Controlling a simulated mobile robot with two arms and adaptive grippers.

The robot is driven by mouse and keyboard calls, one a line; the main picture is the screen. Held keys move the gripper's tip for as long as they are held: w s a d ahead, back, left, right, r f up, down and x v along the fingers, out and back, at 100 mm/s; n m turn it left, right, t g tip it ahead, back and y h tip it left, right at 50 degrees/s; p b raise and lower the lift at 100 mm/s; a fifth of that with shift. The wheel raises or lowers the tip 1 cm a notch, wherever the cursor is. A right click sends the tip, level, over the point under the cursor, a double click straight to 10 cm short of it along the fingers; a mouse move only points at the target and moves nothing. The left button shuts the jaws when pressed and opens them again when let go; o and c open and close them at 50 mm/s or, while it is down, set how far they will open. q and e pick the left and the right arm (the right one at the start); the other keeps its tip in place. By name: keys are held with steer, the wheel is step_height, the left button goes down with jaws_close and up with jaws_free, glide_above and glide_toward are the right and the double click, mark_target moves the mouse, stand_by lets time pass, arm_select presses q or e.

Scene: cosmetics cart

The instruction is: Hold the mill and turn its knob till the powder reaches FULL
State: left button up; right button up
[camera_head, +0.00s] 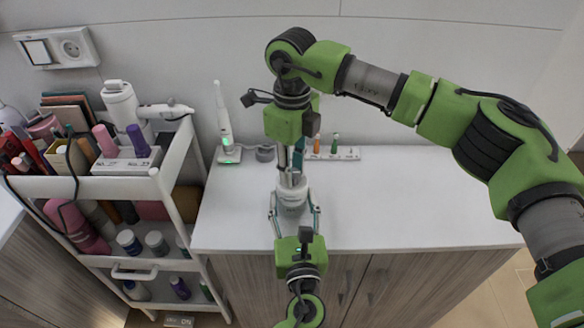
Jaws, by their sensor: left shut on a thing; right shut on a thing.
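The mill (293,196) is a small white upright thing near the front edge of the white counter. My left gripper (295,212) comes from the bottom of the head view with its fingers around both sides of the mill's lower body, shut on it. My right gripper (291,168) comes down from above and is shut at the mill's top, on the knob. The knob is mostly hidden by the fingers. The powder inside and any FULL mark are too small to tell.
Behind the mill, a white electric toothbrush (223,120) stands on its base, beside a white holder (340,153) with small colored items. The counter (420,200) is clear to the right. A white cart (150,188) full of cosmetics stands at left.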

steer(key=n, duration=0.7)
steer(key=shift+w, duration=0.1)
steer(key=n, duration=0.6)
steer(key=shift+n, duration=0.4)
steer(key=shift+w, duration=0.1)
steer(key=o, duration=1.1)
steer(key=shift+r, duration=0.1)
step_height(320, 180, up, 12)
steer(key=shift+f, duration=0.1)
